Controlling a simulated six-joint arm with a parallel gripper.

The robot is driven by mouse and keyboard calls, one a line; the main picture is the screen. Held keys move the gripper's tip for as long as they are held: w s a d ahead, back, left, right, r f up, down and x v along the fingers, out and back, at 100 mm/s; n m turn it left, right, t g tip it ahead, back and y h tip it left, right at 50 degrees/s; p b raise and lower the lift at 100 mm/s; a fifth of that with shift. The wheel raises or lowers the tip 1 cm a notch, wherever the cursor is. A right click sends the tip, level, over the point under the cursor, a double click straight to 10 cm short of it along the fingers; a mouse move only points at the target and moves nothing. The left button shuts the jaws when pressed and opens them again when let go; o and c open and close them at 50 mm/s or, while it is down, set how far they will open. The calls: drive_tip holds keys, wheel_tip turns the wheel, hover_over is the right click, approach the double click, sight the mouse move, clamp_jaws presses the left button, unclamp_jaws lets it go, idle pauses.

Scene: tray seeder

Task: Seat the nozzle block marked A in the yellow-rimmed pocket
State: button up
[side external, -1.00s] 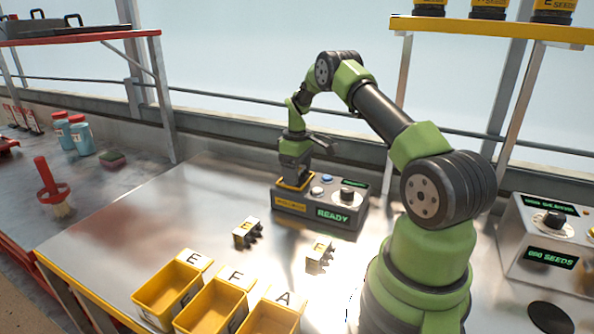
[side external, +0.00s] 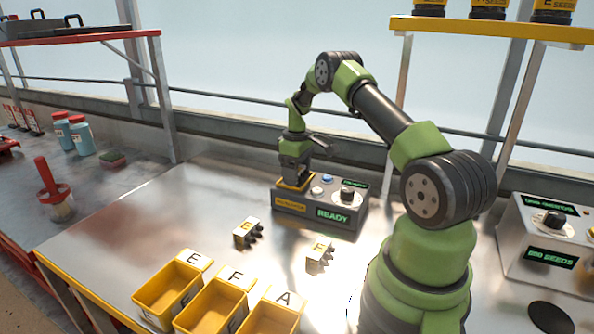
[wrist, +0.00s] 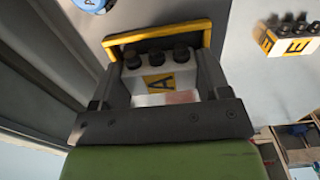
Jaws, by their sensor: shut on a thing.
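The nozzle block marked A (wrist: 158,82) is between the two fingers of my gripper (wrist: 163,72) in the wrist view, its label and three dark nozzles showing. My gripper (side external: 294,172) is shut on it, directly over the yellow-rimmed pocket (side external: 291,187) at the left end of the grey READY unit (side external: 318,216). In the wrist view the yellow rim (wrist: 155,36) runs close behind the block and down its right side. In the side view my gripper hides the block. How deep it sits in the pocket I cannot tell.
Block E (side external: 246,232) and block F (side external: 319,257) lie on the metal table in front of the unit. Yellow bins E (side external: 165,297), F (side external: 210,318) and A (side external: 268,322) stand at the front edge. A seed counter (side external: 548,240) is at right.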

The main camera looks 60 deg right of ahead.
drive_tip(key=shift+f, duration=0.35)
drive_tip(key=shift+r, duration=1.6)
drive_tip(key=shift+f, duration=0.25)
drive_tip(key=shift+f, duration=1)
